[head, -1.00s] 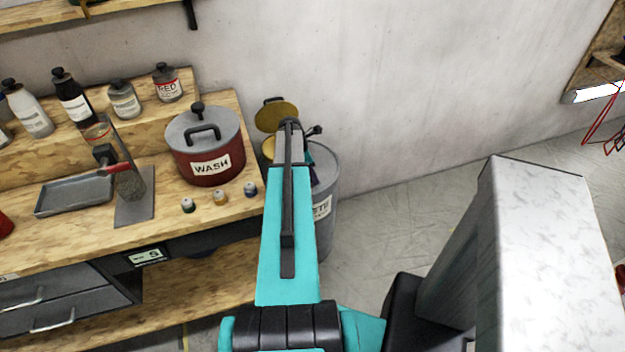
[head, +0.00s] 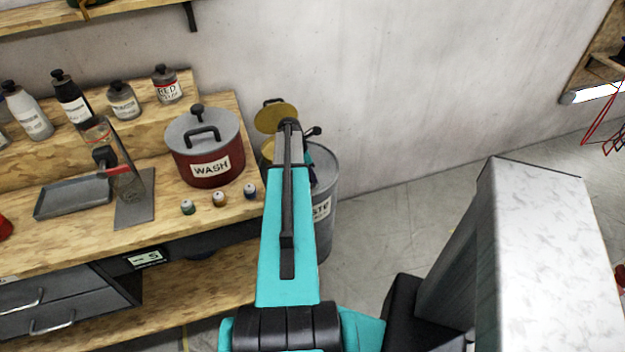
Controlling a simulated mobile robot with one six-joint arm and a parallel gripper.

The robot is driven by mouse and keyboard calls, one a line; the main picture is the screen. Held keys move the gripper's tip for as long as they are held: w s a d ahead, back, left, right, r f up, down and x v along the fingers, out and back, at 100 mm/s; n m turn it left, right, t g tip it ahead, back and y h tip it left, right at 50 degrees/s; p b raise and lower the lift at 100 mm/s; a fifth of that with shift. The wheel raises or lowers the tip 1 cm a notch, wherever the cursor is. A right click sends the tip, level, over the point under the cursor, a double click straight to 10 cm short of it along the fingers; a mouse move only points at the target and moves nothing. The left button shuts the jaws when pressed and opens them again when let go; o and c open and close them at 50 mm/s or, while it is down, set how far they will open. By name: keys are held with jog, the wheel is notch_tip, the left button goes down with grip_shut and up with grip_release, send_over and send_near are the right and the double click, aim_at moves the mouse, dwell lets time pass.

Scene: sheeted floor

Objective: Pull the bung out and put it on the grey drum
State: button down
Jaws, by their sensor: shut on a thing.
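The grey drum (head: 324,215) stands on the floor at the right end of the workbench, with a white label on its side. My teal arm reaches over it and covers much of its top. My gripper (head: 290,138) is at the far end of the arm, over the drum. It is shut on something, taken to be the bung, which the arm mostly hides. Whether the bung touches the drum cannot be told. A yellow disc (head: 276,117) with a dark handle stands tilted just behind the gripper. A dark round knob shows right of it.
The bench holds a red WASH pot (head: 205,168), small capped vials (head: 219,199), a grey tray (head: 72,197), a clamped glass vessel (head: 126,183) and several bottles (head: 75,103). A wall stands close behind the drum.

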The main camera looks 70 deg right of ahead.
jog(key=shift+r+p, duration=1.55)
jog(key=shift+r, duration=1.05)
dwell(0.3)
jog(key=shift+w+r+p, duration=0.1)
jog(key=shift+r+p, duration=1.1)
jog(key=shift+r, duration=0.6)
